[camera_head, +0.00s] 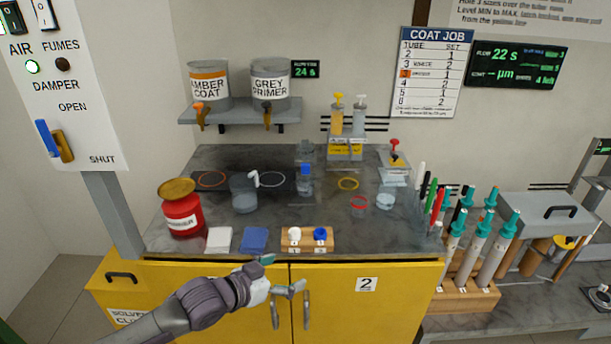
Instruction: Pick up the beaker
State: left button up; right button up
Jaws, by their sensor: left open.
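A clear grey vessel that looks like the beaker (244,196) stands upright on the dark worktop (290,217), left of centre. A white hooked piece shows at its upper right edge; I cannot tell whether it belongs to the beaker. My left gripper (284,273) is open and empty in front of the yellow cabinet doors, below the worktop's front edge. It is apart from the beaker, nearer to me and a little to the right. My right gripper is not in view.
A red tin (182,213) stands left of the beaker. A white pad (219,240), a blue pad (254,240) and a wooden block (290,246) with white and blue caps line the front edge. A blue-capped bottle (305,182) stands to the right.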

aim_at(304, 182)
jog(key=i, duration=1.1)
